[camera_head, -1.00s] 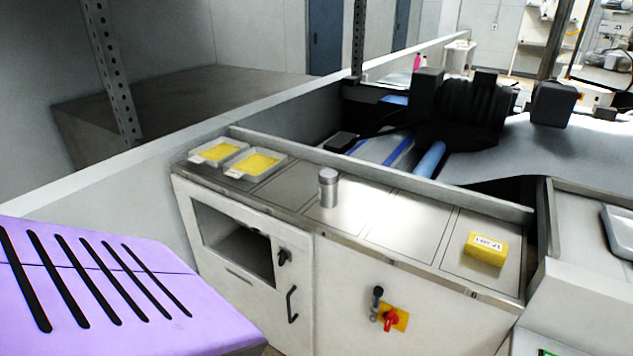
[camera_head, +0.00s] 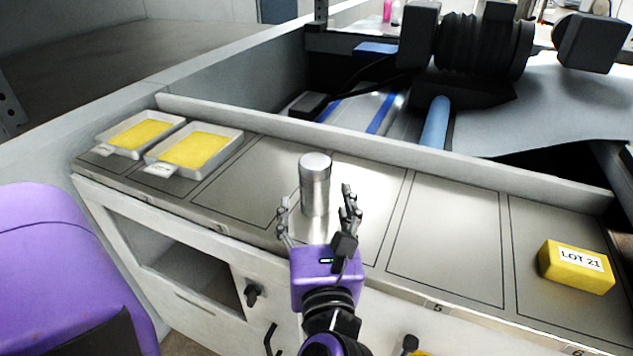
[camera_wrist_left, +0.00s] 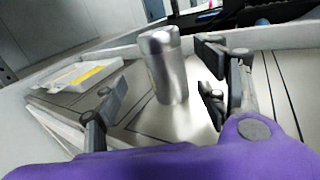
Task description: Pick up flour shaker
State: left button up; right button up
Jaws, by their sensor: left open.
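The flour shaker (camera_head: 315,184) is a silver metal cylinder standing upright on the steel counter in the head view. It also shows in the left wrist view (camera_wrist_left: 166,66), standing beyond and between the fingers. My left gripper (camera_head: 318,203) is open, its two fingers spread at the near side of the shaker. My right gripper is not in view.
Two white trays with yellow contents (camera_head: 145,135) (camera_head: 197,150) sit on the counter at the left. A yellow block labelled LOT 21 (camera_head: 577,266) lies at the right. A raised ledge (camera_head: 400,155) runs behind the counter.

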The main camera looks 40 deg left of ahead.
aim_at(316, 191)
pick_arm(q)
jog(key=shift+w+a+f+h, duration=0.1)
jog(key=shift+w+f+h, duration=0.05)
jog(key=shift+w+h, duration=0.15)
jog(key=shift+w+a+n, duration=0.15)
jog(key=shift+w+n, duration=0.15)
jog(key=x, duration=0.1)
jog(key=p+x, duration=0.1)
jog(key=x, duration=0.3)
jog(key=shift+w+a+r+p, duration=0.15)
jog(key=shift+w+r+p, duration=0.05)
jog(key=shift+r+p, duration=0.15)
jog(key=shift+w+a+f, duration=0.2)
jog(key=shift+w+a, duration=0.1)
jog(key=c, duration=1.4)
